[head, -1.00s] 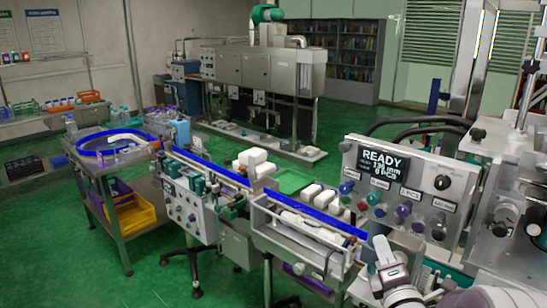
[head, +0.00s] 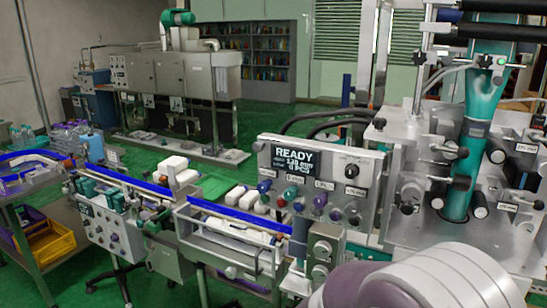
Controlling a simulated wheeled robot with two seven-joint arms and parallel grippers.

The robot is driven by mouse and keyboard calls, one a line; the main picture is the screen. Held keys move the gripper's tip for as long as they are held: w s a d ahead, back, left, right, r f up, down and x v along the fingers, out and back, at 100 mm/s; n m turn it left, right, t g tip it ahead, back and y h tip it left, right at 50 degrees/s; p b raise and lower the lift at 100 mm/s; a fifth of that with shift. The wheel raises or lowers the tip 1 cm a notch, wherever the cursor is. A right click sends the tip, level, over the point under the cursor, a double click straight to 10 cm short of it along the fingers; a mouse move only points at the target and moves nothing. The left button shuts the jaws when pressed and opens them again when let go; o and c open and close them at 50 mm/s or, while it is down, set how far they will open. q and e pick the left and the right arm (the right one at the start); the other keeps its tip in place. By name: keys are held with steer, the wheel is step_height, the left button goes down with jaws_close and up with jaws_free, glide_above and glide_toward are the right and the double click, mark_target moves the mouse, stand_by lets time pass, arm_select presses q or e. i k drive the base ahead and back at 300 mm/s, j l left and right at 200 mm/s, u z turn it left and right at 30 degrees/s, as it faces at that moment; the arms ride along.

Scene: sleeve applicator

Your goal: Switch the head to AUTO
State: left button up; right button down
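The grey control panel (head: 318,187) of the sleeve applicator stands right of centre. Its dark display (head: 299,163) reads READY, with smaller lines below. A black rotary knob (head: 352,170) sits to the right of the display; which way it points is too small to tell. Coloured buttons and knobs sit along the panel's lower part, with small labels I cannot read. The applicator head (head: 475,140), with a teal column, stands right of the panel. A white and purple link of my arm fills the bottom right, below the panel. Neither gripper shows.
A conveyor with blue rails (head: 240,214) runs from the left to below the panel. White bottles (head: 240,196) lie behind it. A small grey control box (head: 322,250) stands at its right end. A yellow bin (head: 52,243) sits on the left cart's shelf.

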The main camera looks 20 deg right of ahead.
mark_target(352, 170)
steer(key=z, duration=1.3)
